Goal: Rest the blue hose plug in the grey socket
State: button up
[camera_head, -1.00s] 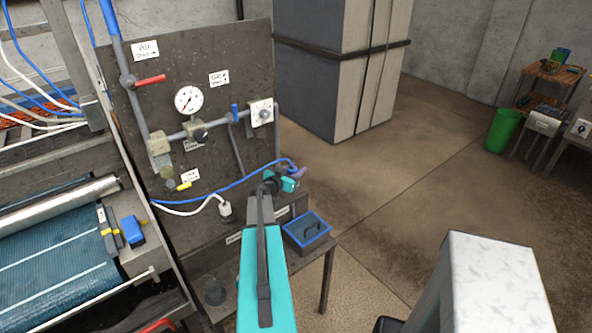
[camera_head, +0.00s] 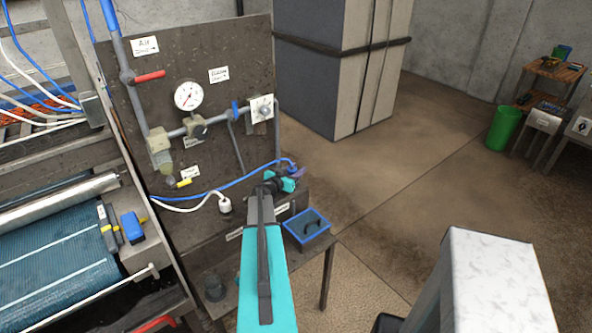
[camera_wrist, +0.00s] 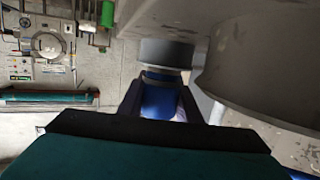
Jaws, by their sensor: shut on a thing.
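My gripper (camera_head: 297,176) is in front of the right edge of the dark panel, above a small shelf. It is shut on the blue hose plug, seen in the wrist view (camera_wrist: 158,102) between the two fingers. A blue hose (camera_head: 230,184) runs from the gripper leftward across the panel. In the wrist view a grey cylinder (camera_wrist: 166,54) lies just beyond the plug's blue body. I cannot tell whether it is the plug's collar or the grey socket, nor whether they touch. In the head view the gripper's fingers and the plug are small and partly hidden.
A dark panel (camera_head: 120,75) carries a gauge (camera_head: 187,95), pipes and valves. A white plug (camera_head: 225,205) with a white hose sits below. A blue tray (camera_head: 308,226) stands on the shelf. A blue belt (camera_head: 50,260) is at left. Open floor (camera_head: 420,160) lies to the right.

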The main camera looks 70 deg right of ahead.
dwell(0.4)
jog(key=o, duration=1.3)
jog(key=shift+c, duration=0.2)
jog(key=shift+a, duration=0.15)
jog(key=shift+b+v, duration=1.55)
jog(key=shift+v, duration=5.25)
